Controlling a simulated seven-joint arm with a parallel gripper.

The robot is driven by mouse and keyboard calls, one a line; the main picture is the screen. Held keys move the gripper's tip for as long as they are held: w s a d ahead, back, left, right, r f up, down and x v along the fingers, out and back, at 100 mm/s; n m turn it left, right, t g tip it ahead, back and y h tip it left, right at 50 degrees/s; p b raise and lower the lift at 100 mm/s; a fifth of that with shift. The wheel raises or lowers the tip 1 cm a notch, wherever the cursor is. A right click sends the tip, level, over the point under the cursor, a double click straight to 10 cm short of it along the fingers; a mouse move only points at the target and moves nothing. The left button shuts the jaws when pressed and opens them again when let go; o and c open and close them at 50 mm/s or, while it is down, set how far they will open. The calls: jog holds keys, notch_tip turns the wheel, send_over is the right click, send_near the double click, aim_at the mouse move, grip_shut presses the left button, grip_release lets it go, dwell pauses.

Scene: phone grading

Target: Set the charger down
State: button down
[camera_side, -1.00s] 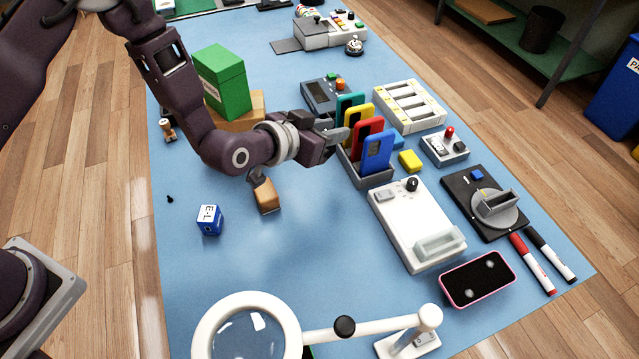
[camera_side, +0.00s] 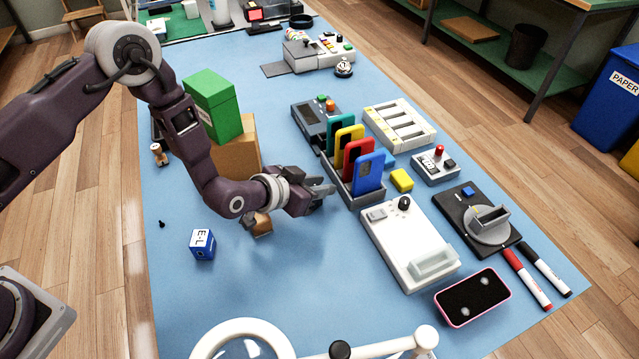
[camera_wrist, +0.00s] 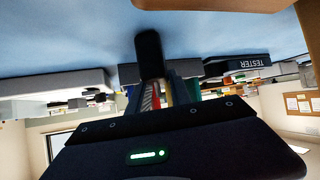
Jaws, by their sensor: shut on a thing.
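My gripper (camera_side: 318,193) is low over the blue mat, left of the rack of phones, its fingers pointing right. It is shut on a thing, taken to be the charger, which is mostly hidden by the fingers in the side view. In the wrist view a black rounded shape (camera_wrist: 150,53) stands in the middle, ahead of the dark hand with a green light. It is too dark to tell whether that shape is the charger or a fingertip. The side view does not settle whether the held thing touches the mat (camera_side: 300,285).
The phone rack (camera_side: 352,193) holds several coloured phones close by the fingertips. A white tester box (camera_side: 400,250) stands front right. A brown block (camera_side: 262,226) is below my wrist. The green box (camera_side: 212,105) is behind the arm.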

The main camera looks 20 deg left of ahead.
jog(key=c, duration=1.2)
grip_release()
jog(key=shift+o, duration=0.2)
jog(key=shift+s+r, duration=0.1)
jog(key=shift+r, duration=0.1)
jog(key=v, duration=1.2)
jog(key=s+a+r+n+g+y, duration=0.1)
jog(key=s+a+r+y, duration=0.15)
jog(key=a+r, duration=0.5)
jog(key=s+a+r+n+g+y, duration=0.1)
jog(key=s+a+r, duration=0.25)
jog(key=r, duration=0.75)
jog(key=s+a+r+n+g, duration=0.1)
jog(key=s+a+r, duration=0.1)
jog(key=s, duration=0.7)
jog(key=s+a+r+n+g+y, duration=0.1)
jog(key=s+a+r, duration=0.2)
jog(key=s, duration=0.7)
jog(key=shift+a+n+g, duration=0.3)
jog(key=shift+a+g, duration=0.1)
jog(key=shift+a, duration=0.4)
